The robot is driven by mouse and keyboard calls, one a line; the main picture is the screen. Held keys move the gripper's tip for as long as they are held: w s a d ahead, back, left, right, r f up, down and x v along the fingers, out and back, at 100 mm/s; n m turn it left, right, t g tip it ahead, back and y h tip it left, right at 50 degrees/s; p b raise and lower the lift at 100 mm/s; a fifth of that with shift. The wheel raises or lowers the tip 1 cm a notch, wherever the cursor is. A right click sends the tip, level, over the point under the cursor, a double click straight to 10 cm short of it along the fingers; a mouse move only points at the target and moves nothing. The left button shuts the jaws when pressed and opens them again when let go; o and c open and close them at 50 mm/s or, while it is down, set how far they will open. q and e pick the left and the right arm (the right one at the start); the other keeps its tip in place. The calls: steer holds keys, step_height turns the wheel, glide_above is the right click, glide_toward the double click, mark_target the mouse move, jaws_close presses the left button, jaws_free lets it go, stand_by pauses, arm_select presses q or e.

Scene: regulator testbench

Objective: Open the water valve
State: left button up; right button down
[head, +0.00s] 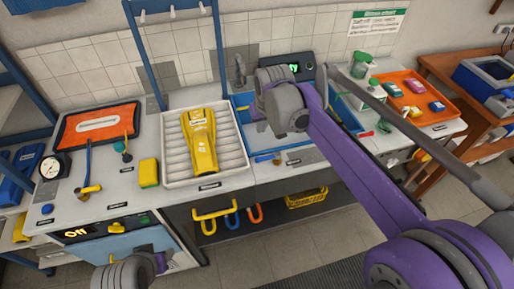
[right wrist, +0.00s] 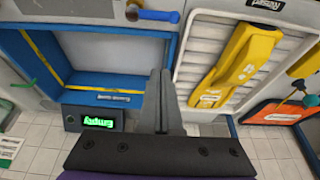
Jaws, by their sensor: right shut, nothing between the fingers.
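A small valve with a blue handle and brass body (head: 264,157) sits on the counter's front strip, below the blue-framed basin (head: 300,154). It also shows at the top of the right wrist view (right wrist: 153,15), outside the basin's front corner. I cannot tell from its label whether it is the water valve. My right gripper (right wrist: 165,75) is shut and empty. Its fingertips point toward the counter beside the basin's edge, apart from the blue handle. In the head view my right wrist hides it. My left wrist shows at the bottom left, but its fingers do not.
A green display reading "Empty" (right wrist: 97,121) stands behind the basin. A white tray (head: 241,160) holds a yellow device (head: 199,140). An orange tray (head: 450,113) is right.

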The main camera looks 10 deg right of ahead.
mark_target(267, 158)
steer(key=shift+s+d, duration=0.1)
steer(key=x, duration=1)
steer(key=shift+f, duration=0.15)
steer(key=s, duration=0.2)
steer(key=shift+s+f, duration=0.1)
steer(key=shift+s, duration=0.2)
steer(key=shift+s+f, duration=0.1)
steer(key=shift+s, duration=0.5)
